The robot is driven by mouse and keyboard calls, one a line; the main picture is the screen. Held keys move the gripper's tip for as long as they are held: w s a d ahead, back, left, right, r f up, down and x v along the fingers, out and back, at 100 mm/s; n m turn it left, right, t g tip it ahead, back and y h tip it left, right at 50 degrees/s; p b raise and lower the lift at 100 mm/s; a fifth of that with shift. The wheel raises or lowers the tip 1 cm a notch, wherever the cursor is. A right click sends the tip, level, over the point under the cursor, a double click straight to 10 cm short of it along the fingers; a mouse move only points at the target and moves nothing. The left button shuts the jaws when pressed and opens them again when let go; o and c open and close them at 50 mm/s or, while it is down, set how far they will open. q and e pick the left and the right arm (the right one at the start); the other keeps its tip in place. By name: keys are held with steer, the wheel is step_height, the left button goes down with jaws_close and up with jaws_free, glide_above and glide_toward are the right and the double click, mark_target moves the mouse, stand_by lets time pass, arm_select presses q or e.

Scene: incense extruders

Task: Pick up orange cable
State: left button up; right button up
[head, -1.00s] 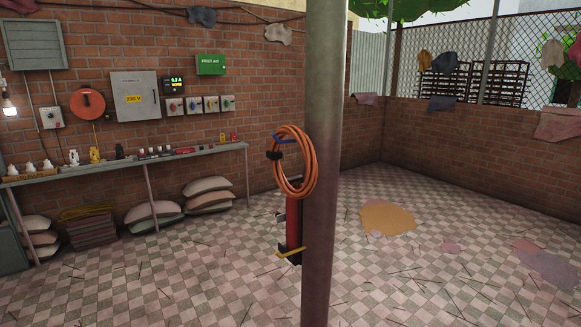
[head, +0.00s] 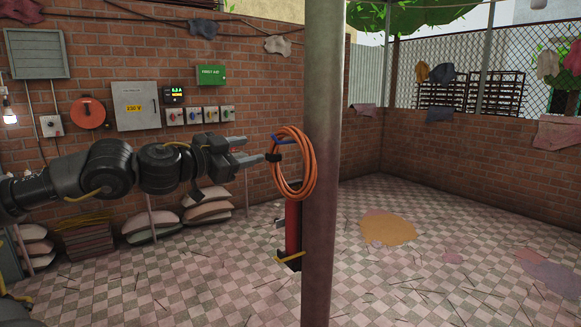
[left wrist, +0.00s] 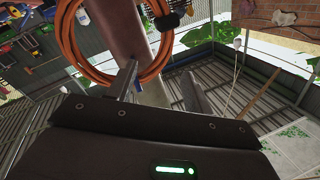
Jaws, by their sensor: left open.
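The orange cable (head: 311,168) is a coil hanging on a blue hook (head: 279,139) on the grey post (head: 321,220), with a black clip or tie (head: 273,157) at its left side. My left gripper (head: 255,149) is open, just left of the coil, with its fingers pointing at the black clip. In the left wrist view the cable (left wrist: 70,48) loops across the top, in front of the post, beyond the open fingers (left wrist: 159,90). I see nothing held. Contact between fingers and cable cannot be told. My right gripper is not in view.
A red fire extinguisher (head: 292,225) hangs on the post below the coil. The tiled floor (head: 420,260) at right is mostly clear.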

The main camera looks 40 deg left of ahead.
mark_target(273, 142)
arm_select(q)
steer(key=shift+w+d+r+p, duration=0.1)
steer(key=shift+w+d+p, duration=0.05)
steer(key=shift+w+p, duration=1.15)
steer(key=shift+w+d+p, duration=0.15)
steer(key=shift+w+p, duration=1.05)
steer(key=shift+w, duration=0.2)
steer(key=w+p, duration=0.2)
steer(key=w, duration=0.1)
steer(key=w+p, duration=0.1)
steer(key=p, duration=0.1)
steer(key=shift+w+a+r, duration=0.1)
steer(key=shift+w+r, duration=0.05)
steer(key=shift+r, duration=0.2)
steer(key=shift+w+f, duration=0.25)
steer(key=shift+w, duration=0.3)
steer(key=shift+s, duration=0.1)
steer(key=shift+c, duration=0.4)
jaws_close()
steer(key=shift+r, duration=0.15)
